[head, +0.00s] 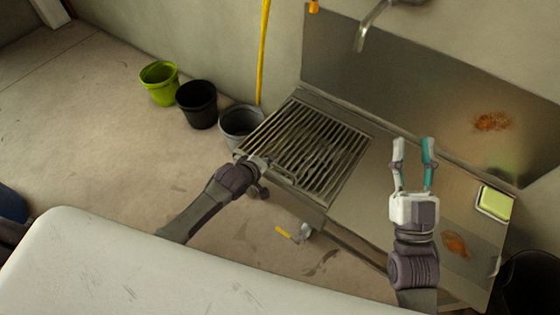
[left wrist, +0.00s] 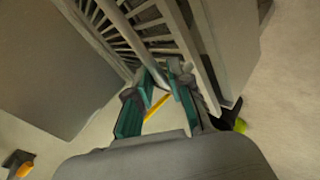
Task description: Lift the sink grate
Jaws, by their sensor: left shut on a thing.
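The sink grate (head: 315,145) is a dark metal grid of parallel bars over the left part of the steel sink unit (head: 372,190). In the head view my left gripper (head: 262,164) is at the grate's front left edge. In the left wrist view the grate's bars (left wrist: 150,28) fill the top, and my left gripper's teal-lined fingers (left wrist: 165,85) are closed on a rail of it. My right gripper (head: 413,150) is open and empty above the sink's flat right part, with its fingers pointing toward the back wall. The exact contact on the rail is partly hidden by the fingers.
A green bucket (head: 160,84), a black bucket (head: 197,103) and a grey bucket (head: 240,123) stand on the floor left of the sink. A tap (head: 372,22) hangs above the back. A green sponge in a dish (head: 495,203) lies at the right.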

